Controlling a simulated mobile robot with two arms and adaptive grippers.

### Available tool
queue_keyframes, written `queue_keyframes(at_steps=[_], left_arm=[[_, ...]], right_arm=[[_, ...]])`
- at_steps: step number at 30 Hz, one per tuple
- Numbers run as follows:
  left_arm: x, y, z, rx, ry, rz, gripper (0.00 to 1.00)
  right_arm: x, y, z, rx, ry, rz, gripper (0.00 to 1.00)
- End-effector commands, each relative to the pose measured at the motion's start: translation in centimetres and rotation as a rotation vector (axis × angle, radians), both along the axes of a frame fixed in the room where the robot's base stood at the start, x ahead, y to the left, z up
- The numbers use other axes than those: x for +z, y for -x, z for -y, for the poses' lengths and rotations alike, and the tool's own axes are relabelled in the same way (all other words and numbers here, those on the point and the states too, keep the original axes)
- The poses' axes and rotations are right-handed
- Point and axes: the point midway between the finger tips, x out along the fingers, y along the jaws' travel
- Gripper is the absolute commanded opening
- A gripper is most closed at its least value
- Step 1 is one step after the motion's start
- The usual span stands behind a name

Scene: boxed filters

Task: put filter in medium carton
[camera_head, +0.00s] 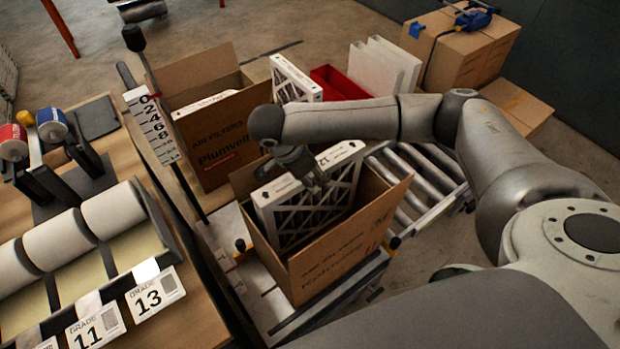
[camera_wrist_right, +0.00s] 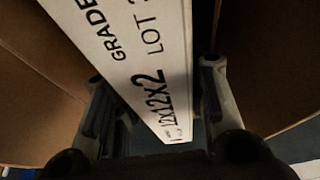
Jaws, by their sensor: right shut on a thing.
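A white-framed filter (camera_head: 330,208) with a dark lattice face stands tilted inside an open brown carton (camera_head: 345,250) in the middle of the head view. My right gripper (camera_head: 308,172) is at the filter's top edge, shut on it. In the right wrist view the filter's printed edge (camera_wrist_right: 135,62), marked 12x12x2, runs between the fingers of my right gripper (camera_wrist_right: 165,110), with brown carton walls on both sides. The filter's lower part is hidden inside the carton. My left gripper is not in view.
A larger open carton (camera_head: 215,150) marked Plumveil stands behind, with a filter in it. Another filter (camera_head: 293,80), a red bin (camera_head: 340,84) and white panels (camera_head: 385,66) stand farther back. A roller conveyor (camera_head: 425,175) lies to the right. A bench with white rolls (camera_head: 113,209) is at left.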

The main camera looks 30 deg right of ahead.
Motion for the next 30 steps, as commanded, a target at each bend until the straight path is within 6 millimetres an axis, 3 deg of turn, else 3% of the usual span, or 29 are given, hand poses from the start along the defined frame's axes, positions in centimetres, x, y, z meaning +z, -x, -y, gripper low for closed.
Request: queue_keyframes(at_steps=[6, 29, 30], left_arm=[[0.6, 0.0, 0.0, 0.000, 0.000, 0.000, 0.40], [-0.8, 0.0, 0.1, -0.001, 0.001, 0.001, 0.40], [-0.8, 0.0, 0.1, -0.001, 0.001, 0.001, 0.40]], right_arm=[[-2.6, 0.0, 0.0, -0.001, 0.000, -0.002, 0.00], [-3.8, 0.0, 0.0, 0.001, 0.000, -0.001, 0.00], [-3.9, 0.0, 0.0, 0.000, -0.001, -0.002, 0.43]])
